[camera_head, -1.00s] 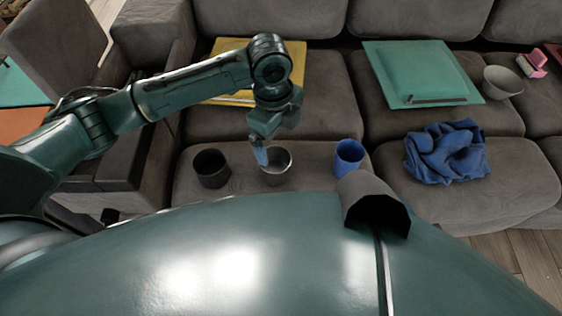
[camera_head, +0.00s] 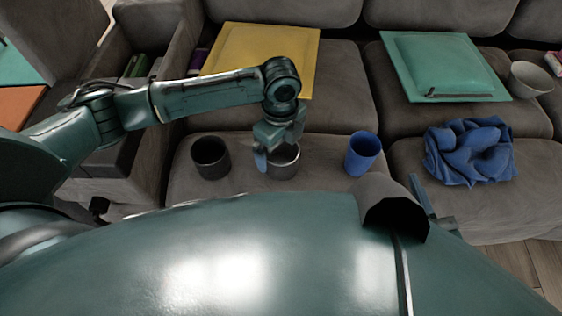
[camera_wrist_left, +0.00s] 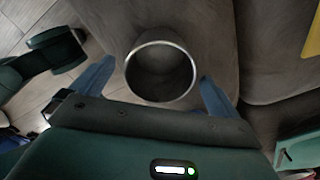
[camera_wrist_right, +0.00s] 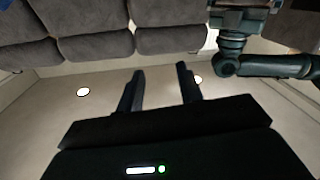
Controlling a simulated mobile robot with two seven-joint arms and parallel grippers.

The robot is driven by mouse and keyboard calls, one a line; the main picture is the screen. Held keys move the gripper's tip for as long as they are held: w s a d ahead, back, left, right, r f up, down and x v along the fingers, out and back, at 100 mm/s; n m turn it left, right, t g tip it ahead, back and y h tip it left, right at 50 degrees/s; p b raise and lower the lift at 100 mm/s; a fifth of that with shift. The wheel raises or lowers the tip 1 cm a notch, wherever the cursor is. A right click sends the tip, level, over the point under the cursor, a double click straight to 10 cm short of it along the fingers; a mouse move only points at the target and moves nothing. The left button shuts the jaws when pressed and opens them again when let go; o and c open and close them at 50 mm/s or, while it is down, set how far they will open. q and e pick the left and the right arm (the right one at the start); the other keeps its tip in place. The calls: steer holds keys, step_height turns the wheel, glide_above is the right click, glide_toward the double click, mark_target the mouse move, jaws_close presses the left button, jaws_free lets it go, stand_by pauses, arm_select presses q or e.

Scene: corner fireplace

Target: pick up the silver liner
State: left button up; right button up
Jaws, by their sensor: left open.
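The silver liner (camera_head: 285,165) is a round, open-topped metal cup standing upright on the front of the grey sofa seat. My left gripper (camera_head: 279,152) is open, pointing down just over it, and hides part of its rim. In the left wrist view the liner (camera_wrist_left: 160,92) lies between the two spread blue fingers (camera_wrist_left: 155,86), with a gap visible on each side. How deep the fingertips reach beside it I cannot tell. My right gripper (camera_wrist_right: 158,88) is open and empty in its wrist view, away from the liner.
A dark cup (camera_head: 210,160) stands left of the liner and a blue cup (camera_head: 362,154) right of it, both with clear seat between. A crumpled blue cloth (camera_head: 468,152), teal cushion (camera_head: 445,65), grey bowl (camera_head: 530,79) and yellow panel (camera_head: 262,55) lie farther off.

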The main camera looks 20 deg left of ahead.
arm_select(q)
step_height(320, 180, down, 3)
steer(key=shift+r, duration=0.2)
steer(key=shift+r, duration=0.1)
steer(key=c, duration=1.1)
